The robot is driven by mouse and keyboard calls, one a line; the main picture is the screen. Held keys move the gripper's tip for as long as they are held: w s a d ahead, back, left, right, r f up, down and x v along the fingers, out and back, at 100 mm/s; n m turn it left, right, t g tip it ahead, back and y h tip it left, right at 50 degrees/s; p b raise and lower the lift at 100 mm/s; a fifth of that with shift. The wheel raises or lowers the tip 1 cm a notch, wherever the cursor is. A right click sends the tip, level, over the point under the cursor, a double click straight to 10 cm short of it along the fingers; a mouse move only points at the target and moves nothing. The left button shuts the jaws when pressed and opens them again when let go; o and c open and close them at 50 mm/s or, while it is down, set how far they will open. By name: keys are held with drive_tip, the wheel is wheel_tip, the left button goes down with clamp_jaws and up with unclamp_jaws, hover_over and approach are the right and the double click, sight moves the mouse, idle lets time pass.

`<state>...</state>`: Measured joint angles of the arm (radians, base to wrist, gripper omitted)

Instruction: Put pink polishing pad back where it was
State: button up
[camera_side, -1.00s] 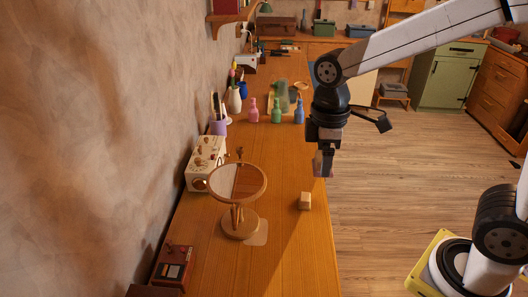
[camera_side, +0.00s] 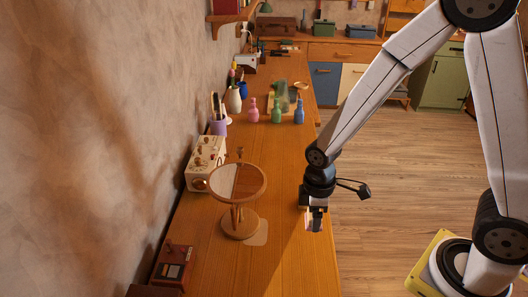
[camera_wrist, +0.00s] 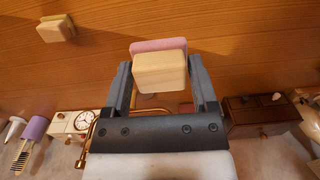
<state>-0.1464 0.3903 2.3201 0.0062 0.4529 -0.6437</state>
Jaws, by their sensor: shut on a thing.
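The pink polishing pad shows in the wrist view as a pale wooden block (camera_wrist: 161,73) with a pink layer (camera_wrist: 158,45) on its far side. My gripper (camera_wrist: 162,82) is shut on it, one finger on each side. In the side view my gripper (camera_side: 314,217) points down near the right edge of the wooden counter (camera_side: 285,262), and the pad (camera_side: 314,226) shows small and partly covered by the fingers. I cannot tell whether the pad touches the counter. Another pale wooden block (camera_wrist: 56,28) lies on the counter in the wrist view; my gripper mostly hides it in the side view.
A round mirror on a wooden stand (camera_side: 239,221) is left of my gripper, with a pale flat patch (camera_side: 257,236) beside its base.

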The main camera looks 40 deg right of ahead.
hover_over(308, 254)
drive_tip(key=shift+a+f, duration=0.1)
drive_tip(key=shift+f, duration=2.3)
drive_tip(key=shift+f, duration=2.2)
drive_tip(key=shift+f, duration=1.8)
drive_tip(key=shift+f, duration=0.15)
drive_tip(key=o, duration=1.2)
